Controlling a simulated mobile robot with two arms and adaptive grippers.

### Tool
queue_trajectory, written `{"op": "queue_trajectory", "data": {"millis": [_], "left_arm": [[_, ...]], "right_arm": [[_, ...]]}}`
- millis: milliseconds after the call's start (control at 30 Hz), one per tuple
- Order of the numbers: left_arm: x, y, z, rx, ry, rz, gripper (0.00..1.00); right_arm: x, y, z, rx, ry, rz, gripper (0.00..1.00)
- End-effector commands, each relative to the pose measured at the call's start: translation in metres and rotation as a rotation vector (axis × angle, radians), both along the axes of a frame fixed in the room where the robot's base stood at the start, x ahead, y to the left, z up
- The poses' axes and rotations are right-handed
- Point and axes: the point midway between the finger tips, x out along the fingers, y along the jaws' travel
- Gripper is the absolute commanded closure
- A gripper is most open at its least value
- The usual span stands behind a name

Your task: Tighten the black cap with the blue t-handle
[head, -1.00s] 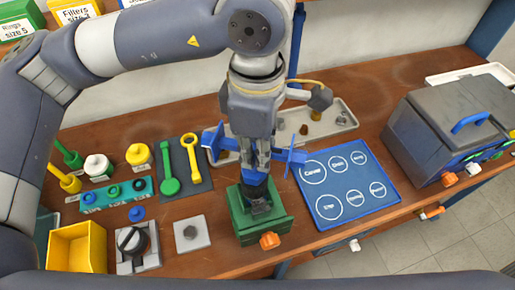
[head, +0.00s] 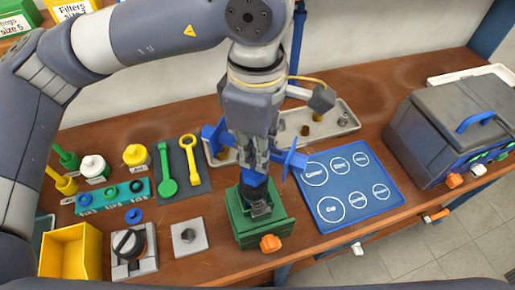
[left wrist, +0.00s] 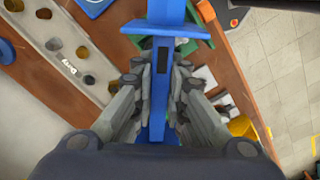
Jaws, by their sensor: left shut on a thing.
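My left gripper (head: 257,166) points down above the green vise (head: 262,230) and is shut on the blue t-handle (head: 294,160). The handle's blue arms stick out on both sides of the fingers. In the left wrist view the fingers (left wrist: 160,95) close on the blue shaft, and a wide blue crossbar (left wrist: 165,29) crosses above them. A black cap (head: 256,189) shows just below the handle, over the vise jaws. Whether handle and cap are fully engaged is hidden by the gripper. My right gripper is not in view.
A blue mat with labelled circles (head: 352,190) lies right of the vise. A grey tray (head: 345,110) with small parts lies behind. A grey machine (head: 440,125) stands at right. At left are spanners, a yellow bin (head: 68,248) and a black knob (head: 129,243) on a plate.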

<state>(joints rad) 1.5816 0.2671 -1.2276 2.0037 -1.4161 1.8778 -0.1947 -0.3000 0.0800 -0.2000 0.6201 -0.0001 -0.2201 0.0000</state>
Motion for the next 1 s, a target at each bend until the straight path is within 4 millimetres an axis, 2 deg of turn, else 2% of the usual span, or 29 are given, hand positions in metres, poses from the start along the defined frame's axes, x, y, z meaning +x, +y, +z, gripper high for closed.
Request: {"op": "queue_trajectory", "data": {"millis": [300, 1000], "left_arm": [[0.0, 0.0, 0.001, -0.001, -0.001, -0.003, 1.0], [-0.001, 0.0, 0.001, -0.001, -0.002, -0.139, 1.0]], "right_arm": [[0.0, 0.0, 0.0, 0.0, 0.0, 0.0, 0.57], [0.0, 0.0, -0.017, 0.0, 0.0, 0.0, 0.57]]}}
